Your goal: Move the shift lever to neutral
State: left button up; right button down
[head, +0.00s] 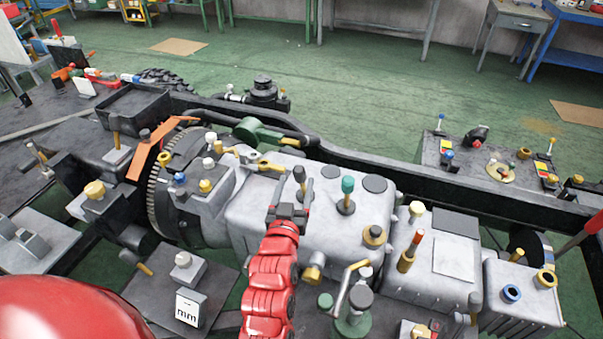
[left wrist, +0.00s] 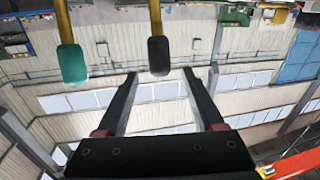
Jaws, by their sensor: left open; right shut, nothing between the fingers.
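Two levers stand on top of the grey gearbox housing (head: 322,222): one with a black knob (head: 299,174) and one with a green knob (head: 347,185). I cannot tell for sure which is the shift lever. My left gripper (head: 289,196) is open at the black-knobbed lever. In the left wrist view, the black knob (left wrist: 158,56) lines up with the gap between the open fingers (left wrist: 160,76), near their tips. The green knob (left wrist: 73,63) is outside the gap, to the left. The fingers partly hide the black lever's base. My right gripper is not in view.
A brass-coloured fitting (head: 267,165) and an orange bracket (head: 160,147) lie left of the levers. A black frame rail (head: 400,175) runs behind. The green floor beyond is mostly clear.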

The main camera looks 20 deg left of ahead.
aim_at(300, 166)
pick_arm(q)
jog(key=w, duration=0.2)
jog(key=w+p, duration=0.1)
jog(key=w, duration=0.1)
jog(key=w+a, duration=0.1)
jog(key=w, duration=0.1)
jog(key=shift+w+r+p, duration=0.15)
jog(key=shift+w+p, duration=0.15)
jog(key=shift+p, duration=0.05)
jog(key=shift+w+a, duration=0.15)
jog(key=shift+w, duration=0.75)
grip_shut()
jog(key=shift+f, duration=0.2)
